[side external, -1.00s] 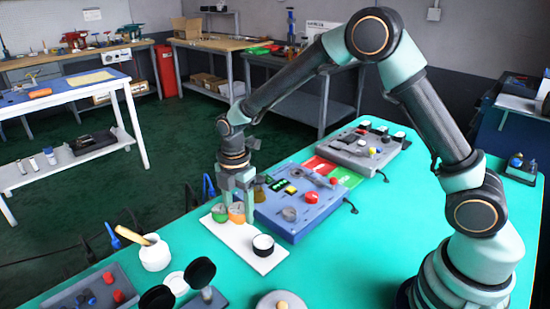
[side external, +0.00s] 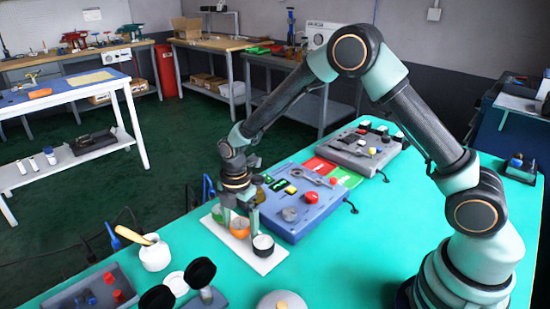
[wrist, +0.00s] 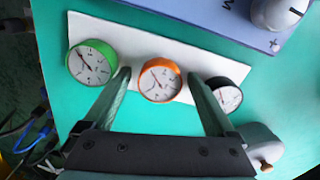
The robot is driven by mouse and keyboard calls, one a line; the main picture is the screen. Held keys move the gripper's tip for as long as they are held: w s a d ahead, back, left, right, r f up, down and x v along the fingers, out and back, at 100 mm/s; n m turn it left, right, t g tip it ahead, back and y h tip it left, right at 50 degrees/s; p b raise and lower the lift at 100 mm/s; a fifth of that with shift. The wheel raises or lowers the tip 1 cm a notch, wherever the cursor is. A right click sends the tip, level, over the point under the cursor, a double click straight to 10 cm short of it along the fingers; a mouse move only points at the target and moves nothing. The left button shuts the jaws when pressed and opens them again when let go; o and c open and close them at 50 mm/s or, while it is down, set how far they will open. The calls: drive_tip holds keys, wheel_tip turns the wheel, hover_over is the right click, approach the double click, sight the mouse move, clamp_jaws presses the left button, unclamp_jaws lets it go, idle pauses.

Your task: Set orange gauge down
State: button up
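The orange gauge (side external: 239,229) rests on the white board, between the green gauge (side external: 218,213) and the black gauge (side external: 263,245). In the wrist view the orange gauge (wrist: 160,81) faces up, with the green gauge (wrist: 92,62) to its left and the black gauge (wrist: 226,97) to its right. My gripper (side external: 240,212) is over the orange gauge. In the wrist view my gripper (wrist: 159,76) is open, one finger on each side of the orange gauge, with visible gaps. The gauge's underside is hidden.
The white board (side external: 266,264) lies on the teal table (side external: 350,235). A blue-grey control panel (side external: 310,218) with knobs stands close on its right. A white pot (side external: 155,254) and black round-lidded items (side external: 200,272) are nearer the front left.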

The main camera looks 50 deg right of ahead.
sight(240, 224)
drive_tip(key=shift+r, duration=0.1)
wheel_tip(240, 224, up, 12)
drive_tip(key=s+d+r+m+t, duration=0.2)
drive_tip(key=s+d+r+m, duration=0.3)
drive_tip(key=s+m, duration=0.3)
drive_tip(key=s+d+r+m+t, duration=0.3)
drive_tip(key=s+d+r+m, duration=0.2)
drive_tip(key=s+m, duration=0.3)
drive_tip(key=r+m, duration=0.1)
drive_tip(key=m, duration=0.3)
drive_tip(key=shift+t, duration=0.3)
